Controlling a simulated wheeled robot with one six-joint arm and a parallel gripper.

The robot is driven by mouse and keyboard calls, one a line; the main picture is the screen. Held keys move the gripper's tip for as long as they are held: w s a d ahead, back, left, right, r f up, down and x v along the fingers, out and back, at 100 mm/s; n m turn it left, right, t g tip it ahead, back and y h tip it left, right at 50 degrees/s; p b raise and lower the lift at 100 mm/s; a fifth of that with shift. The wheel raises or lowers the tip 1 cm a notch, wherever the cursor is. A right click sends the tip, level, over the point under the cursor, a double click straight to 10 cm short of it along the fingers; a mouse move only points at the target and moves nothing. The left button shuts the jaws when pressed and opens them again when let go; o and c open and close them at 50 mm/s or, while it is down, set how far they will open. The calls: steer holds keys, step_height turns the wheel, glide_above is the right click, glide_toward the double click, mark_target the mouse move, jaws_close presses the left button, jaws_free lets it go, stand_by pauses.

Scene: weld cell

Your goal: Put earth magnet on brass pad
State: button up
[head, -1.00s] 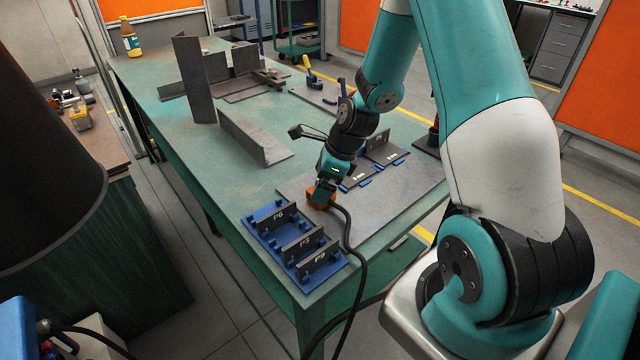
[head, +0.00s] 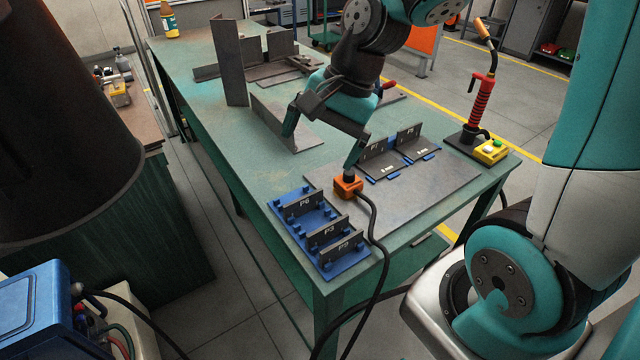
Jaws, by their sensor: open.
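The earth magnet (head: 348,187), an orange block with a black cable, sits on the grey steel plate (head: 430,197) near its left edge. My gripper (head: 320,153) is open with its fingers wide apart. One finger is just above and behind the magnet, the other is farther left over the table. Nothing is between the fingers. I cannot make out a brass pad; whether one is under the magnet is hidden.
A blue rack (head: 345,264) with plates marked P6, P3 and P9 stands front left of the magnet. Two dark plates in blue holders (head: 387,177) stand behind it. A red torch stand (head: 480,105) is at right. The magnet's cable (head: 382,270) hangs over the table edge.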

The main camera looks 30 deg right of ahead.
steer(key=s+a+r+n, duration=0.2)
steer(key=s+a+n, duration=0.2)
steer(key=s+n, duration=0.2)
steer(key=s+a+r+n+g, duration=0.1)
steer(key=s+a+n, duration=0.4)
steer(key=n, duration=0.6)
steer(key=shift+s+a+r+g, duration=0.3)
steer(key=shift+s+r, duration=0.4)
steer(key=shift+s, duration=0.55)
